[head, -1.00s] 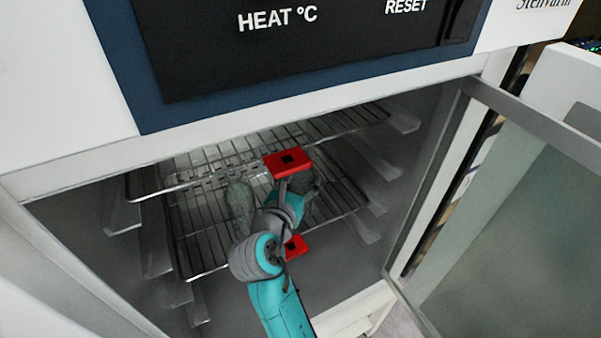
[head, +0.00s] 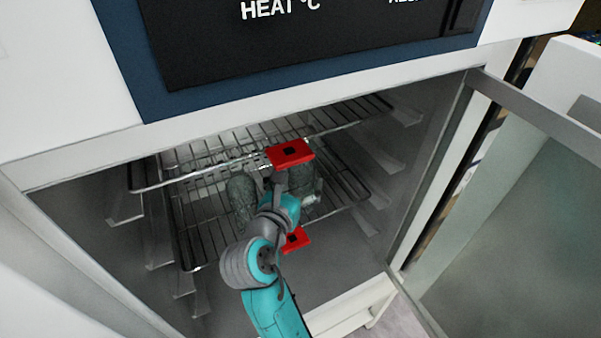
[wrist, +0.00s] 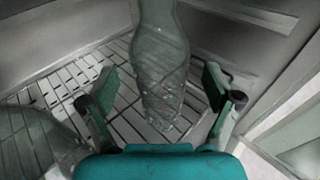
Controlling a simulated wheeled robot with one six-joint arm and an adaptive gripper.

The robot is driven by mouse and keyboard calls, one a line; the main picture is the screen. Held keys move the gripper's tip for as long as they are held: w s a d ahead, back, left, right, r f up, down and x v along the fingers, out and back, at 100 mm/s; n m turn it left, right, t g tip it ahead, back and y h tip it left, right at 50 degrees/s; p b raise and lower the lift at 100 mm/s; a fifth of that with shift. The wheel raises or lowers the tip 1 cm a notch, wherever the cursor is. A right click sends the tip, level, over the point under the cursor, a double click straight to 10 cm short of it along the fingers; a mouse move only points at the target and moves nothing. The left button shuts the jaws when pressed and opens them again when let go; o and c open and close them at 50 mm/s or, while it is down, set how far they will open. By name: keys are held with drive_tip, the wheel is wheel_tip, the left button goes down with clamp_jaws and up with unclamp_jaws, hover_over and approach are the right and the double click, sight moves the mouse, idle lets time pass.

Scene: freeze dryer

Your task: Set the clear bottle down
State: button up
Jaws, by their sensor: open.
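A clear bottle (wrist: 160,75) shows in the middle of the wrist view, between the two fingers of my gripper (wrist: 160,92). Its base is over the wire shelf (wrist: 120,68), and it looks upright. The fingers are apart, with a visible gap on each side of the bottle. In the head view this bottle (head: 306,186) is mostly hidden behind my wrist. A second clear bottle (wrist: 28,145) is at the lower left of the wrist view. It also shows in the head view (head: 241,195), left of my wrist on the lower shelf.
An upper wire rack (head: 340,118) hangs above the bottles. The chamber has side rails (head: 127,208) on both walls. The glass door (head: 500,210) stands open at the right. The shelf's front left part (head: 200,245) is clear.

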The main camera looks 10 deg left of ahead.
drive_tip(key=v, duration=0.9)
drive_tip(key=s+d+f+m+y, duration=0.2)
drive_tip(key=d+f+m, duration=0.2)
drive_tip(key=d+f, duration=0.65)
drive_tip(key=s+d+f+m+g+y, duration=0.2)
drive_tip(key=s+d+f+m, duration=0.5)
drive_tip(key=s+f, duration=0.3)
drive_tip(key=s+d+r+m, duration=0.1)
drive_tip(key=s+d+m, duration=0.2)
drive_tip(key=s+m, duration=0.4)
drive_tip(key=s+d+r+m, duration=0.2)
drive_tip(key=s+d+m, duration=0.1)
drive_tip(key=s+m, duration=0.5)
drive_tip(key=s+d+r+m+h, duration=0.1)
drive_tip(key=s+d+r+m, duration=0.1)
drive_tip(key=s+d+m, duration=0.2)
drive_tip(key=s+m, duration=0.3)
drive_tip(key=s, duration=0.2)
drive_tip(key=shift+m+t, duration=0.4)
drive_tip(key=shift+r, duration=0.1)
